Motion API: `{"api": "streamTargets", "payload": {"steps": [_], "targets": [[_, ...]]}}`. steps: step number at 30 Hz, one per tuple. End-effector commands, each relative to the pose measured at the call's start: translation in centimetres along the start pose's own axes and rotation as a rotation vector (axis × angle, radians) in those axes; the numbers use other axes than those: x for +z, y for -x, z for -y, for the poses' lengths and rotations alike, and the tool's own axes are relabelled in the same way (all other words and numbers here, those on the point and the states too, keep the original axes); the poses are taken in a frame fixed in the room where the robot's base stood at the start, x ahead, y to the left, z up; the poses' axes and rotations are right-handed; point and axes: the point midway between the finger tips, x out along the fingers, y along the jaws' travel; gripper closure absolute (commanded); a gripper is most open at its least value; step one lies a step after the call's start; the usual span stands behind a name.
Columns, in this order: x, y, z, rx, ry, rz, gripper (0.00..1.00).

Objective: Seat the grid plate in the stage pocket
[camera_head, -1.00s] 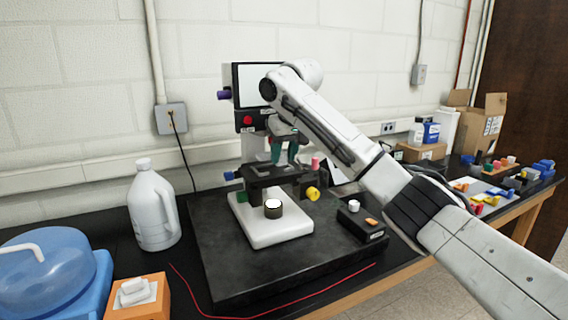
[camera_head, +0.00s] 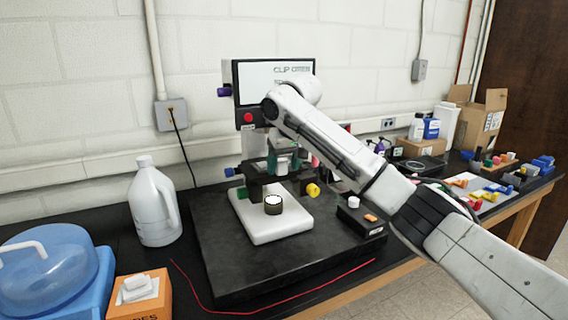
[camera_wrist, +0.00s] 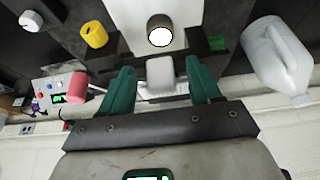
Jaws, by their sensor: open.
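The microscope (camera_head: 250,120) stands on a dark slab with its dark stage (camera_head: 262,186) above a white base. My gripper (camera_head: 283,168) is at the stage, below the microscope head, partly hidden by my arm. In the wrist view my gripper (camera_wrist: 157,85) is open, its two teal fingers apart. A pale rounded block (camera_wrist: 160,72) shows between the fingers with gaps at both sides; I cannot tell whether it is the grid plate or a microscope part. The dark stage (camera_wrist: 205,46) lies just beyond the fingertips. The pocket cannot be made out.
A green piece (camera_head: 242,193) is at the stage's left end, and a yellow knob (camera_head: 313,190) is at its right. A white-topped cylinder (camera_head: 273,205) stands on the base. A white jug (camera_head: 153,205) is left; a small black box (camera_head: 360,219) is right.

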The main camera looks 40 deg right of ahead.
Motion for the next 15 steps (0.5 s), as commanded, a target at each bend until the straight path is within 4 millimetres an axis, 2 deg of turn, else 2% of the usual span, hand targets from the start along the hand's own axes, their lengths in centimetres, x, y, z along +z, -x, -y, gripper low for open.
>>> {"api": "streamTargets", "payload": {"steps": [8,11,15], "targets": [[-0.1,0.5,0.0,0.001,0.000,-0.001,0.37],[-0.1,1.7,0.0,-0.001,0.001,-0.003,0.37],[-0.1,4.5,0.1,-0.001,0.002,-0.004,0.37]]}}
